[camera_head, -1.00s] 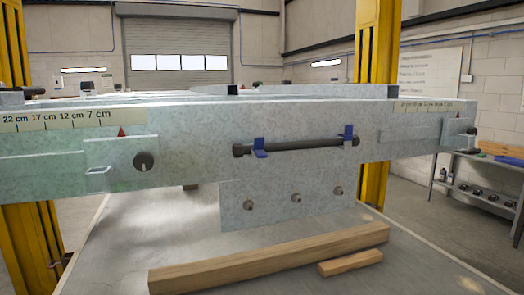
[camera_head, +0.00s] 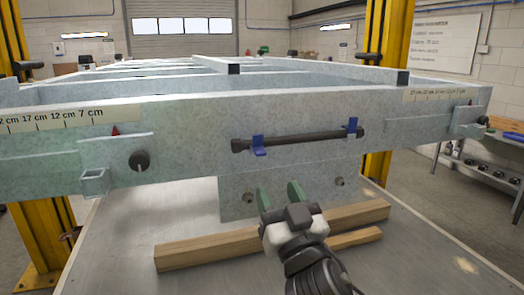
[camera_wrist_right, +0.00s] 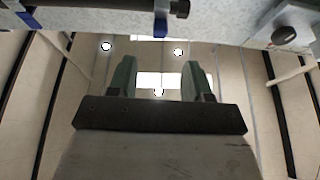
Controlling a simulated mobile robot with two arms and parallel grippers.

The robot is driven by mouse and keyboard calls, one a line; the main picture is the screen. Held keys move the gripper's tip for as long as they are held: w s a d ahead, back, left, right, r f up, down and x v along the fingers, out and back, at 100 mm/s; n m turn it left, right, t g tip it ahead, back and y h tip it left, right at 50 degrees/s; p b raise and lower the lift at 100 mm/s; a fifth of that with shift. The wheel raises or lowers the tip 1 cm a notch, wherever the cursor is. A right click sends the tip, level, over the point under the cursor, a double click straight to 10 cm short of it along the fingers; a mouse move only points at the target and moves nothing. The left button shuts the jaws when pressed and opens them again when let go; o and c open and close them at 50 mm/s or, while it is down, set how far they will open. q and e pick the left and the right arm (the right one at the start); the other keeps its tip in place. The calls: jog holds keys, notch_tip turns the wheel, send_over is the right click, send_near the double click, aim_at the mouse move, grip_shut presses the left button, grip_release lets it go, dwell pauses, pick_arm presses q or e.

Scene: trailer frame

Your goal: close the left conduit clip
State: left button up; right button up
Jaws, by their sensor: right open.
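A dark conduit (camera_head: 305,139) runs across the front face of the grey trailer beam. The left conduit clip (camera_head: 258,147) is blue, near the conduit's left end, with a flap sticking out below the conduit. A second blue clip (camera_head: 352,128) is near the right end, its upper part standing above the conduit. My right gripper (camera_head: 279,195) is open and empty, below the conduit in front of the lower plate, apart from both clips. Its spread green fingers also show in the right wrist view (camera_wrist_right: 158,80), with blue clip parts at the top. My left gripper is out of view.
The lower plate (camera_head: 234,205) carries several bolts. Wooden blocks (camera_head: 205,248) lie on the table below, partly behind my right arm. A knob and bracket (camera_head: 95,182) stick out at the beam's left. Space in front of the conduit is clear.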

aim_at(262, 155)
jog(key=p+x, duration=0.4)
jog(key=x, duration=0.5)
jog(key=shift+w+a+r+p, duration=0.15)
jog(key=shift+w+a+p, duration=0.15)
jog(key=shift+w, duration=0.35)
jog(key=shift+d, duration=0.1)
jog(key=shift+c, duration=0.2)
grip_shut()
jog(key=c, duration=0.9)
grip_release()
